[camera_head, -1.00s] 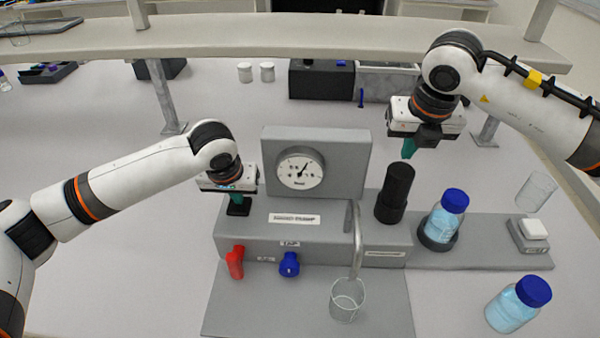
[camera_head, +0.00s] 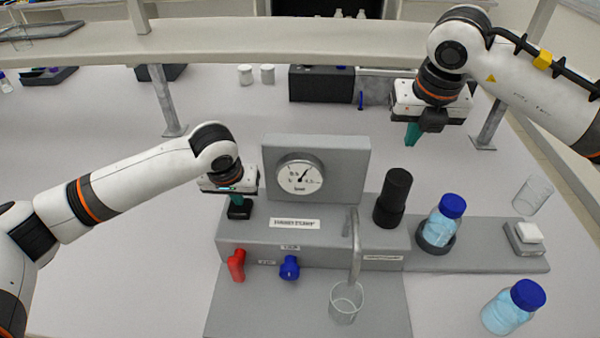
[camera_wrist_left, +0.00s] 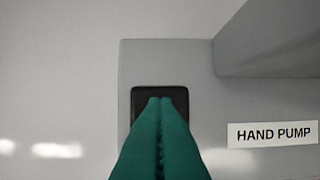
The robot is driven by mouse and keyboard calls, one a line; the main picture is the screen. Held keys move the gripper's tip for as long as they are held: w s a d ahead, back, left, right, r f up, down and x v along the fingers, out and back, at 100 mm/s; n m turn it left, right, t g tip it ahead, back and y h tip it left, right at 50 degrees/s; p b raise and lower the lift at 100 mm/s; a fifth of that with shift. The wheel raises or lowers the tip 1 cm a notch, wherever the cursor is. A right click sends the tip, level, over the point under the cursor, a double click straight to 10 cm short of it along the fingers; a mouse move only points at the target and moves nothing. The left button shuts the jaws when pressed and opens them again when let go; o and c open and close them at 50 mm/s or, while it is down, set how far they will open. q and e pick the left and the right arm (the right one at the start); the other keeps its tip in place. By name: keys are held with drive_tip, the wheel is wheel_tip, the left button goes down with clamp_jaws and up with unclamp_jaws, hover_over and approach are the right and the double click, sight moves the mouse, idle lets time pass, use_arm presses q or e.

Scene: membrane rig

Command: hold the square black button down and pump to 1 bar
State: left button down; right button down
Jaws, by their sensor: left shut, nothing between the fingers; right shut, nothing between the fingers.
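The square black button (camera_head: 239,212) sits on the left end of the grey rig block (camera_head: 330,240). My left gripper (camera_head: 243,199) is shut and empty, pointing down with its teal tips over the button. In the left wrist view the tips (camera_wrist_left: 160,99) overlap the button (camera_wrist_left: 142,94); I cannot tell whether they press it. The round gauge (camera_head: 299,174) stands behind, its needle tilted up and right; its scale is too small to read surely. The black cylinder (camera_head: 392,198) stands upright right of the spout. My right gripper (camera_head: 412,143) is shut, empty, in the air behind and above it.
Red (camera_head: 236,265) and blue (camera_head: 289,267) knobs project from the block's front. A bent spout (camera_head: 355,250) hangs over a glass beaker (camera_head: 346,303). A shelf (camera_head: 300,42) crosses behind.

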use_arm(q)
drive_tip(key=shift+r+p, duration=2.9)
drive_tip(key=shift+p, duration=0.25)
drive_tip(key=shift+w+f, duration=0.1)
